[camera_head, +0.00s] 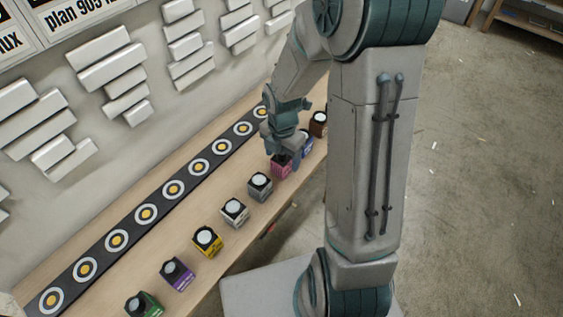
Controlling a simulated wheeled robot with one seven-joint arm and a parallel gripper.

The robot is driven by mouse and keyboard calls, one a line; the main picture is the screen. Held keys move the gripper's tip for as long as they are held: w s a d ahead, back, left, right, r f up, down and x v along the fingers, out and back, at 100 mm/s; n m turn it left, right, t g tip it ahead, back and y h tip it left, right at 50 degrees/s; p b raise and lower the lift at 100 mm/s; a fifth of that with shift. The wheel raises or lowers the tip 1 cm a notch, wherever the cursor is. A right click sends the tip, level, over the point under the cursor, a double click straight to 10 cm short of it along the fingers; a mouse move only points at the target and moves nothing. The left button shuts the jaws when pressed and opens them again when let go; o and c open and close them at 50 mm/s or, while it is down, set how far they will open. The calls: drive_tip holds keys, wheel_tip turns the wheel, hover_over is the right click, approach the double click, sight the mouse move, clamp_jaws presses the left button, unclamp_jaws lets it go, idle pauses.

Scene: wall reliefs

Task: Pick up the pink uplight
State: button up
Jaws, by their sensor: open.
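The pink uplight (281,167) is a small pink block with a dark top, in the row along the front of the wooden shelf. My gripper (279,152) is directly over it, pointing down, with its fingers at the block's top. The gripper is open. Its fingers hide part of the block's top, and I cannot tell whether they touch it.
A grey block (260,186) stands to the left of the pink one and a blue block (306,143) to the right, both close. White (234,212), yellow (207,242), purple (177,274), green (144,304) and brown (318,123) blocks share the row. A dark strip with ringed discs (173,189) runs behind.

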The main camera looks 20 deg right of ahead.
drive_tip(key=shift+f, duration=1.25)
drive_tip(key=c, duration=1.1)
drive_tip(key=shift+r, duration=0.1)
drive_tip(key=shift+c, duration=0.2)
